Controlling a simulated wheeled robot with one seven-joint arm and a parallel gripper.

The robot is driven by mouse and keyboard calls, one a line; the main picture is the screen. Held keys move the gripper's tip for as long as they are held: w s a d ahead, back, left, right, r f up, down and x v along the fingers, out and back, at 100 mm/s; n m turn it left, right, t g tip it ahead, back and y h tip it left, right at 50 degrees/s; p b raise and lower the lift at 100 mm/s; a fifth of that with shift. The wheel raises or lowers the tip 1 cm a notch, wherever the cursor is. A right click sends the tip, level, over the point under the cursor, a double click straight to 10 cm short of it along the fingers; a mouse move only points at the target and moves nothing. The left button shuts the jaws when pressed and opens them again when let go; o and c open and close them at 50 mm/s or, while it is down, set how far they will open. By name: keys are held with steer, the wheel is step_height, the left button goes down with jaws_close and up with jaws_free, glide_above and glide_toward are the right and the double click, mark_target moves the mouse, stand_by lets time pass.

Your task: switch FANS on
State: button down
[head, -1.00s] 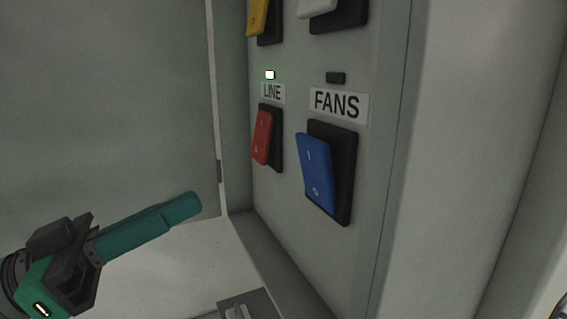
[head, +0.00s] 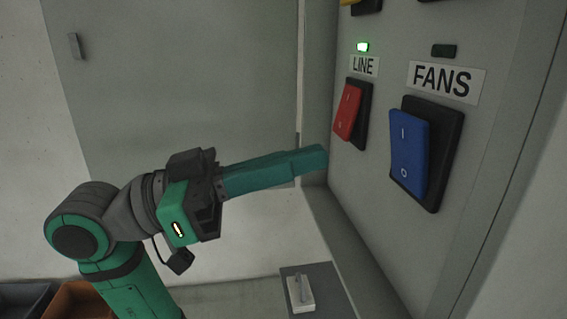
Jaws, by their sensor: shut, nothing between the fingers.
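The blue FANS rocker switch (head: 408,152) sits in a black frame on the grey panel, under a white FANS label (head: 446,82). It is marked I at the top and O at the bottom. The small indicator lamp (head: 443,51) above that label is dark green and unlit. My gripper (head: 322,158) is shut and empty, with its teal fingers pointing right toward the panel. It appears left of the blue switch and just below the red switch in the picture, apart from the blue switch.
A red LINE rocker switch (head: 347,112) is left of FANS, with its lamp (head: 362,47) lit. More switches show partly at the top edge. A grey box with a light lever (head: 299,291) is below. Bins (head: 78,301) stand at the lower left.

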mark_target(402, 132)
steer(key=x, duration=0.9)
steer(key=shift+d, duration=0.2)
steer(key=shift+d, duration=0.1)
steer(key=shift+r, duration=0.1)
